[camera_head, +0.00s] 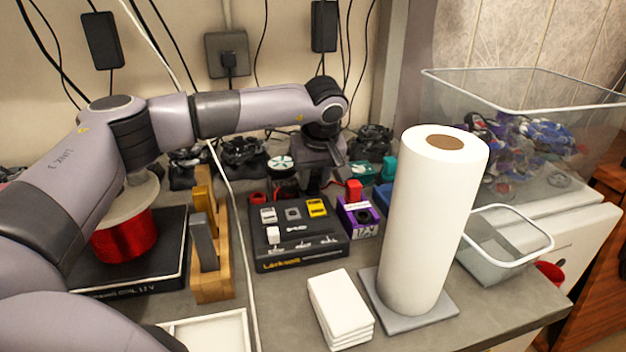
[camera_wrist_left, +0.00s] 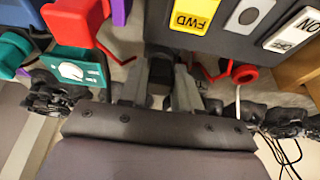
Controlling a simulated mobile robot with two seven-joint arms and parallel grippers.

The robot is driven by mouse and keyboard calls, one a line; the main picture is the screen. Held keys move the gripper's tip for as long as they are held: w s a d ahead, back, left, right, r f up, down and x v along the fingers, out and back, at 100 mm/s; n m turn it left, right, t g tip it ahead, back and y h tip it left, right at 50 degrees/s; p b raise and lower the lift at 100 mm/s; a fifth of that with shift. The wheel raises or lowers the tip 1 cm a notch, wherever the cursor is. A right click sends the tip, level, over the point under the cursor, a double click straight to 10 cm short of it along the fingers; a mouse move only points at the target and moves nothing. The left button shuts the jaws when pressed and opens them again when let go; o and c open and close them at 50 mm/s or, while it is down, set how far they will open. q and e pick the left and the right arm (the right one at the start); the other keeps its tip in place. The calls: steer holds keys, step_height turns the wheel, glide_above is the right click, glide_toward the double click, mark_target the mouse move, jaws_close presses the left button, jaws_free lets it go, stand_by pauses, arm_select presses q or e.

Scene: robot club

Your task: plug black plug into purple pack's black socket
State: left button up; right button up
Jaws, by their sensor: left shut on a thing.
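The purple pack (camera_head: 358,218) stands on the bench just right of the black control box, with a red plug (camera_head: 354,188) at its back. A dark round patch shows on the pack, but I cannot clearly make out its black socket. A sliver of the pack shows at the top of the left wrist view (camera_wrist_left: 121,11). My left gripper (camera_head: 320,188) is low behind the control box, left of the pack and apart from it. In the left wrist view its fingers (camera_wrist_left: 161,92) are shut on a dark piece, seemingly the black plug (camera_wrist_left: 161,72), mostly hidden between them.
The control box (camera_head: 300,248) with switches stands in front of my gripper. A paper towel roll (camera_head: 428,220) stands at the right front. Wooden rack (camera_head: 212,285) is left.

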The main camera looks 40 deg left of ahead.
mark_target(314, 175)
arm_select(q)
steer(key=shift+r+p, duration=1.05)
steer(key=shift+r, duration=0.2)
stand_by(0.3)
steer(key=shift+r+p, duration=1.55)
steer(key=shift+r, duration=0.1)
steer(key=shift+o, duration=1.2)
steer(key=shift+c, duration=1)
